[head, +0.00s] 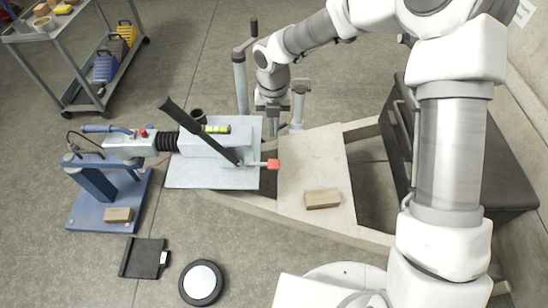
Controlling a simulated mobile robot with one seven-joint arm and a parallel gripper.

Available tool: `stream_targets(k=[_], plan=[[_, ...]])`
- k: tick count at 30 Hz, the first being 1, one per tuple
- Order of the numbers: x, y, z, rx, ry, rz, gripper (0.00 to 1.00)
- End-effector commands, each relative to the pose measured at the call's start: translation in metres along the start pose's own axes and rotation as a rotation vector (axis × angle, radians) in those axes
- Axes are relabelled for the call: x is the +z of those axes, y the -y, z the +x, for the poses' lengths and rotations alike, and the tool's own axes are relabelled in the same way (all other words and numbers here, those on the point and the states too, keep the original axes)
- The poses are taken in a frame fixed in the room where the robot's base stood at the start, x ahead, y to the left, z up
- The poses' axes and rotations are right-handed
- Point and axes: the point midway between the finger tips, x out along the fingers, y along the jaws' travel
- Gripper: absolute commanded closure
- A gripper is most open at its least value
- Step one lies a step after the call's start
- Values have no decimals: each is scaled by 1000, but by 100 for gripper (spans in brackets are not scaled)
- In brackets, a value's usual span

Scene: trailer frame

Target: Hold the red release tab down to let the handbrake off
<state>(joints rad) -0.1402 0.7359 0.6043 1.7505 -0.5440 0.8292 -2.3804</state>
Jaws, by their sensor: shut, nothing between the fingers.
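The red release tab (273,164) sits at the end of a short rod on the right side of the grey coupling plate (212,178). The black handbrake lever (190,122) runs up and to the left from its pivot on the plate, near the tab. My gripper (272,130) points down just beyond the tab in the picture, by the plate's upper right corner. Its fingers are shut and empty. It appears apart from the tab; its exact height is hard to tell.
Upright posts (241,85) stand close to my gripper. A wooden block (322,199) lies on the pale deck (310,160) to the right. A blue stand (98,190) is at left. A dark box (460,165) is at right. A round mirror-like disc (202,282) lies on the floor.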

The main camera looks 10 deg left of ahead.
Motion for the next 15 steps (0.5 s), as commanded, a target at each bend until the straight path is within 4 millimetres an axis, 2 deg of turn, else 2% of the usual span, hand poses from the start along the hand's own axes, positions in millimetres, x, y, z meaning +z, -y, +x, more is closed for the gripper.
stream_targets(k=[8,11,15], plan=[[0,0,2,-1,0,3,100],[0,0,12,0,-1,3,100],[-1,0,38,-2,-2,2,100]])
